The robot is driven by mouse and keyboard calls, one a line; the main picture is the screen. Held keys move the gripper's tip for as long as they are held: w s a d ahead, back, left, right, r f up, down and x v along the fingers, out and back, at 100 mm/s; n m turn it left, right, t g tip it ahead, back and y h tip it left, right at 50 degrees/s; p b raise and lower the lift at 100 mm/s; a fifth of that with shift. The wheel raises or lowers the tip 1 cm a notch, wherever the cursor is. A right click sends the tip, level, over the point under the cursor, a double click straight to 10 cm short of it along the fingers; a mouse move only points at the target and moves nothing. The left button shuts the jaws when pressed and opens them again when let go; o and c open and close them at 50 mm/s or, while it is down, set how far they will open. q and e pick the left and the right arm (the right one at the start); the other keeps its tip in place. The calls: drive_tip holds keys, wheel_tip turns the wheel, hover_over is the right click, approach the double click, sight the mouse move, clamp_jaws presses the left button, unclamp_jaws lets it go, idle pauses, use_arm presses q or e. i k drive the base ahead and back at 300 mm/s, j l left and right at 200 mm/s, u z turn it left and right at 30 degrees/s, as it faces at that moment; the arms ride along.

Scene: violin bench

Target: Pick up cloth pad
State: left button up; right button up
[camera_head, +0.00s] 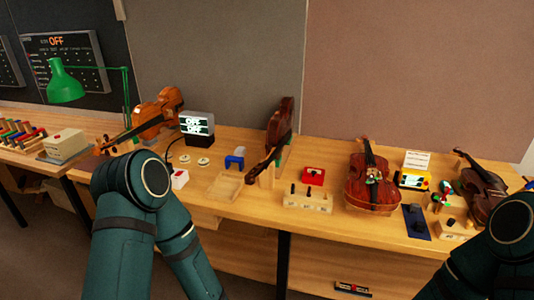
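I cannot make out a cloth pad for certain. A flat dark blue piece (418,229) lies near the front edge of the bench at the right, with a small dark item on it; it may be a mat or the pad. My two teal arms show at the lower left and lower right. Both grippers are outside the picture, so their state and hold are hidden. My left arm covers part of the bench's front edge.
The wooden bench (295,222) carries several violins, including an upright one (280,130) and a lying one (371,182). A wooden block with pegs (307,202), a red box (313,176), an empty shallow tray (225,187) and a green lamp (65,84) stand around.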

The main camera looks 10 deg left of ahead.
sight(241, 151)
drive_tip(key=j+z, duration=0.15)
drive_tip(key=z, duration=0.25)
drive_tip(key=j+z, duration=0.2)
drive_tip(key=z, duration=0.2)
drive_tip(key=j+z, duration=0.2)
drive_tip(key=z, duration=0.2)
drive_tip(key=k+j+z, duration=0.2)
drive_tip(key=j+z, duration=0.25)
drive_tip(key=j, duration=0.15)
drive_tip(key=k+j+z, duration=0.3)
drive_tip(key=j, duration=0.2)
drive_tip(key=k+j+z, duration=0.1)
drive_tip(key=j, duration=0.2)
drive_tip(key=k+j+z, duration=0.1)
drive_tip(key=k+j, duration=0.1)
drive_tip(key=j, duration=0.1)
